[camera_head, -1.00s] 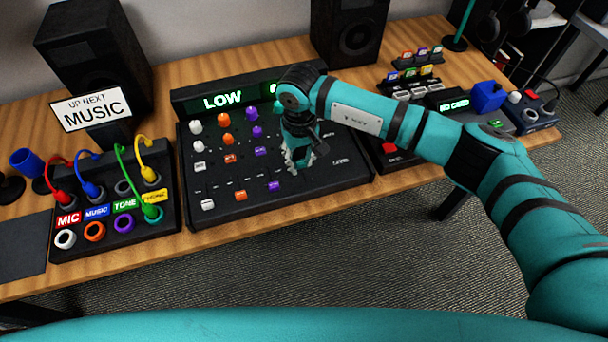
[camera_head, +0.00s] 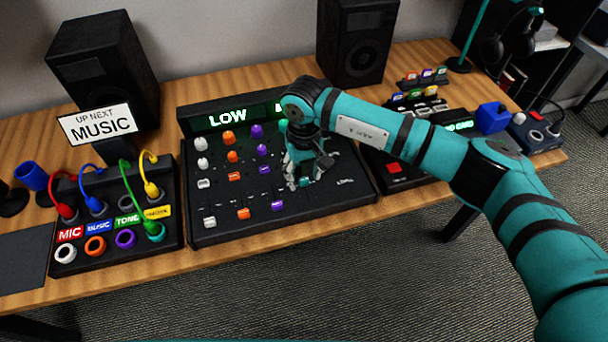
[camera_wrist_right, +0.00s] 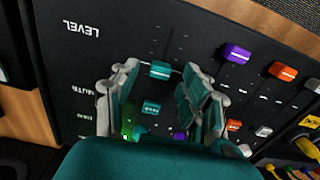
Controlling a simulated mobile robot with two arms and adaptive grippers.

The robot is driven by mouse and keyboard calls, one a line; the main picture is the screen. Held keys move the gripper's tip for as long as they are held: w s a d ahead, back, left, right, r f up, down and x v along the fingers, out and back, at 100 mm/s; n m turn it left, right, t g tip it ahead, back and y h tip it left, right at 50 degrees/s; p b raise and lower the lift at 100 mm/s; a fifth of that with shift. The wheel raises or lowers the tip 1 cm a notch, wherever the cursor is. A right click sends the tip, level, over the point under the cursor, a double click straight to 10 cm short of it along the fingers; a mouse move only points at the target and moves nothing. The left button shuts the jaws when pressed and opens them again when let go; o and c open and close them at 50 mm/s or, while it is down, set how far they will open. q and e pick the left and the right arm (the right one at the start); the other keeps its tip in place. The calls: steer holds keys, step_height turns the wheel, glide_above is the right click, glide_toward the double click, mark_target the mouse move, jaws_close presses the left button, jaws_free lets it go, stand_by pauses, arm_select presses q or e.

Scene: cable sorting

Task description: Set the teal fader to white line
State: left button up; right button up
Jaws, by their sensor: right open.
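The mixer (camera_head: 330,208) is a black sloped board on the table with rows of coloured knobs, buttons and faders. The teal fader (camera_wrist_right: 160,70) shows in the wrist view, in its slot between my open fingertips; a gap shows on both sides. In the head view it is a small teal patch (camera_head: 304,182) beneath the gripper, mostly hidden. My right gripper (camera_head: 301,183) is open, pointing down over the board; its fingers (camera_wrist_right: 161,82) straddle the fader in the wrist view. I cannot clearly make out the white line. My left gripper is not in view.
A purple fader (camera_head: 277,206), an orange fader (camera_head: 243,214) and a white fader (camera_head: 209,222) lie left of the gripper. A teal button (camera_wrist_right: 150,107) sits near the fingers. The patch box (camera_head: 115,252) with coloured cables stands left. The board's lower right is clear.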

mark_target(304, 179)
step_height(304, 179, up, 11)
stand_by(0.3)
steer(key=shift+f, duration=0.15)
